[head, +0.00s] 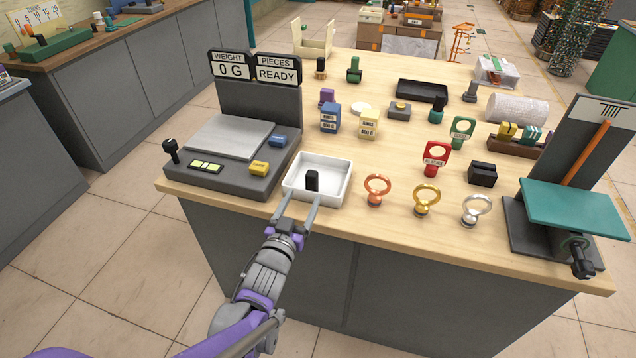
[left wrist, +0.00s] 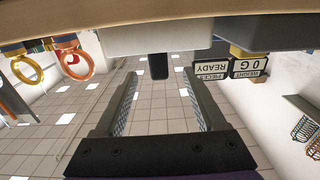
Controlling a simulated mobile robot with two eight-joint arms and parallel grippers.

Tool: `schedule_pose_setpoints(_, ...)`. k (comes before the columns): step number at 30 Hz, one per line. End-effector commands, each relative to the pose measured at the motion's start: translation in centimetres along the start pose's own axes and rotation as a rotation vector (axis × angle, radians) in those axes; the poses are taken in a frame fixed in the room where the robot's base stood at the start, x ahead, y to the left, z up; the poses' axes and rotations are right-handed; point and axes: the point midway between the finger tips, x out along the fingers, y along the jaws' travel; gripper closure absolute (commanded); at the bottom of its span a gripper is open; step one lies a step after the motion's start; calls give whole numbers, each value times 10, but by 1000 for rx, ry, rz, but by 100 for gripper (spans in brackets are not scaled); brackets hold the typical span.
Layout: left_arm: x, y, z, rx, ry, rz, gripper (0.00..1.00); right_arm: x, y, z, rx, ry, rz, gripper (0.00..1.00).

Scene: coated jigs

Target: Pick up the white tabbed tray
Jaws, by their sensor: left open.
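The white tabbed tray (head: 339,199) is a shallow open box near the front edge of the wooden table, right of the scale. Its upright black tab (head: 312,180) shows at its near side. My left gripper (head: 301,198) is open and empty at the tray's front, its fingers pointing at the tab. In the left wrist view, which looks upside down, the tab (left wrist: 158,67) lies between the lines of the two fingers, just past the open fingertips (left wrist: 160,82). The tray's pale outer wall (left wrist: 125,40) is behind it. My right gripper is not in view.
The grey scale (head: 228,180), with displays reading 0 G and READY, stands close left of the tray. Orange (head: 377,190), gold (head: 427,199) and silver (head: 476,211) ring pieces stand to the right. Labelled blue (head: 330,118) and cream (head: 369,124) blocks stand behind.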

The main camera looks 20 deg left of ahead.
Motion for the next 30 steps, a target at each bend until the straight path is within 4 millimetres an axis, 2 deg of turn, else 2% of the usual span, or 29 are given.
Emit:
schedule_pose_setpoints(3, 18, 0, 1, -2, -1, 0, 28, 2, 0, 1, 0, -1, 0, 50)
schedule_pose_setpoints(8, 29, 1, 2, 0, -1, 0, 28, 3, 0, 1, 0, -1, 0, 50)
schedule_pose_setpoints(17, 70, 2, 4, -1, -2, 0, 28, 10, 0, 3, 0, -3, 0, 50)
schedule_pose_setpoints(24, 74, 2, 3, -1, -2, 0, 28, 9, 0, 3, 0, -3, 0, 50)
schedule_pose_setpoints(26, 74, 2, 3, -1, -2, -1, 36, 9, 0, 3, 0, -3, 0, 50)
schedule_pose_setpoints(30, 74, 2, 3, -1, -2, -1, 62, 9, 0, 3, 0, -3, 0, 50)
